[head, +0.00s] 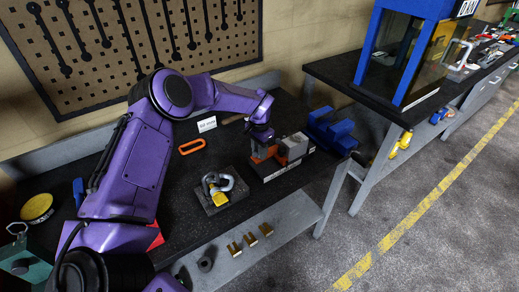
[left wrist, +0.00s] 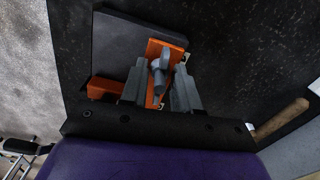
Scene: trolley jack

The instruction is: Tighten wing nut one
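An orange and grey fixture (head: 284,150) stands on the black bench in the head view, with a white label strip along its front. In the left wrist view its orange bracket (left wrist: 163,50) holds a small grey wing nut (left wrist: 160,68) on a stem. My left gripper (head: 262,140) reaches down over the orange part. In the left wrist view my left gripper (left wrist: 160,82) is open, with one finger on each side of the wing nut. A gap seems to show at both sides; contact cannot be told. In the head view the gripper hides the wing nut. My right gripper is not in view.
A blue vise-like block (head: 332,131) stands close on the right. Brass brackets (head: 250,239) sit on the lower grey ledge. A pegboard (head: 140,40) backs the bench.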

